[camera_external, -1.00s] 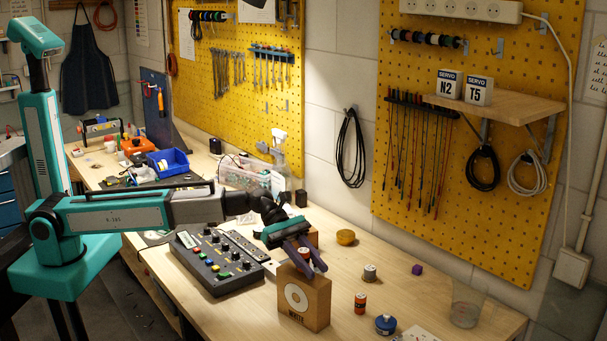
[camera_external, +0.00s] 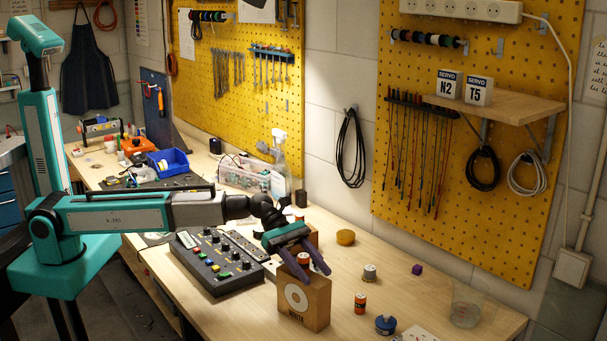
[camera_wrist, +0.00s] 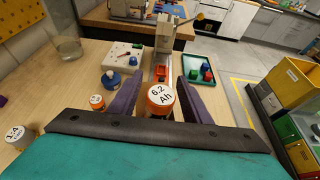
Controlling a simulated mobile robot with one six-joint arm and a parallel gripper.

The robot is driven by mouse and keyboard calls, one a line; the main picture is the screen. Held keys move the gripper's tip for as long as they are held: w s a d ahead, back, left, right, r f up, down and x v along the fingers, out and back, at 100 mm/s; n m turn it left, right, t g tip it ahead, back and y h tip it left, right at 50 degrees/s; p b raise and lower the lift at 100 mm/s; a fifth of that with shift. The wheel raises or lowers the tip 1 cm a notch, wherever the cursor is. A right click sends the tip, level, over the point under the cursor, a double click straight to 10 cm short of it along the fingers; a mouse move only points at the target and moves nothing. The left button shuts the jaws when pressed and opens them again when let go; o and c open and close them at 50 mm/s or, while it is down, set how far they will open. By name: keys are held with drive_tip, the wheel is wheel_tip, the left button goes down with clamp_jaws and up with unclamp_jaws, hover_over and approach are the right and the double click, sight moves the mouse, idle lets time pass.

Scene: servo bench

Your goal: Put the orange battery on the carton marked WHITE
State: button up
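The carton marked WHITE (camera_external: 304,304) is a brown box with a white ring on its front, standing on the bench. An orange battery (camera_external: 303,259) with a pale top stands on it, partly covered by my fingers. In the wrist view this battery (camera_wrist: 160,97) reads "6.2 Ah" and sits between my fingers, with a gap visible on both sides. My gripper (camera_external: 307,267) is open around it, just above the carton's top. A second orange battery (camera_external: 360,303) stands on the bench right of the carton.
A silver-topped battery (camera_external: 369,273), a blue-topped pot (camera_external: 385,324), a purple cube (camera_external: 417,269) and a clear cup (camera_external: 466,311) stand to the right. A control panel (camera_external: 218,262) lies left of the carton.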

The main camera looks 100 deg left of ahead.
drive_tip(key=shift+r, duration=0.1)
drive_tip(key=shift+a+r, duration=0.1)
drive_tip(key=b+v, duration=0.2)
drive_tip(key=v, duration=0.9)
drive_tip(key=shift+s+a+r+b, duration=0.2)
drive_tip(key=shift+s+b, duration=0.1)
idle(0.4)
